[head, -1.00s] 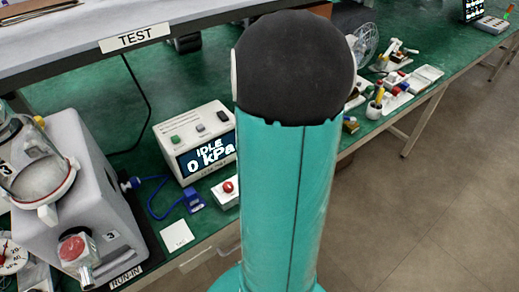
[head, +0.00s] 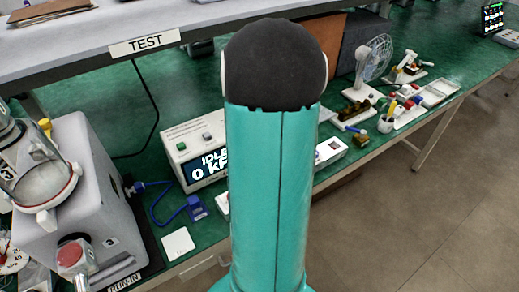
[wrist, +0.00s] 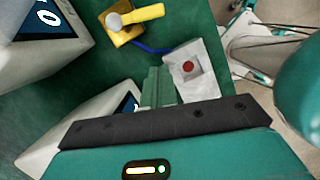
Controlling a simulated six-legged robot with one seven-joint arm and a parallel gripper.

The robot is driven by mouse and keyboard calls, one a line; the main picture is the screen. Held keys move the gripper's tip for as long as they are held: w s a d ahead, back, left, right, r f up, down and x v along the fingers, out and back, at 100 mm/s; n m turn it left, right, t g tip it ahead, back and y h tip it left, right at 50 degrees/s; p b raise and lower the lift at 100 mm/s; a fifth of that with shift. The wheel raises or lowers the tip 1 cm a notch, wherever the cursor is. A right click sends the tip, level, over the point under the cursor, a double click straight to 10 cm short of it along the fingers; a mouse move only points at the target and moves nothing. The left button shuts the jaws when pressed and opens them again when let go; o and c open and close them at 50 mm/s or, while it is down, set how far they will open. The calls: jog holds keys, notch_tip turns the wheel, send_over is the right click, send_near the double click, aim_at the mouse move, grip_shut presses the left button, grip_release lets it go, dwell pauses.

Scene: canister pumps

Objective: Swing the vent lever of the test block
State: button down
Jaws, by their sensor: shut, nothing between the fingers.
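In the wrist view, a brass-coloured block (wrist: 122,34) sits on the green bench top near the upper middle. A yellow lever (wrist: 142,15) with a pale round knob at its left end lies across its top. A blue line runs from the block toward the right. My gripper (wrist: 158,72) has its green fingers together with nothing between them. It appears below and slightly right of the block in the picture, apart from the lever. In the head view my own arm hides the gripper. A small brass-coloured block (head: 358,140) with a blue part shows right of the arm there.
A pale box with a red button (wrist: 188,67) is close to the right of the fingers. Pale display units (wrist: 50,22) stand at left. In the head view are the pressure display (head: 207,168), a grey pump (head: 75,180), a fan (head: 372,62) and the overhead TEST shelf (head: 144,43).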

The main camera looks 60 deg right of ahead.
jog(key=x, duration=0.5)
jog(key=shift+s+f, duration=0.1)
jog(key=shift+f, duration=0.1)
jog(key=s+d, duration=0.2)
jog(key=d, duration=0.1)
jog(key=shift+s, duration=0.3)
jog(key=shift+s+d+n, duration=0.15)
jog(key=shift+s+n, duration=0.2)
jog(key=shift+n, duration=0.35)
jog(key=shift+s+d+n+t+h, duration=0.3)
jog(key=shift+s+n, duration=0.2)
jog(key=shift+n, duration=0.5)
jog(key=n, duration=0.1)
jog(key=s+d+n, duration=0.1)
jog(key=shift+n+t, duration=0.3)
jog(key=shift+n, duration=0.1)
jog(key=shift+s+d, duration=0.1)
jog(key=shift+d, duration=0.1)
jog(key=shift+s+d, duration=0.1)
jog(key=shift+d, duration=0.05)
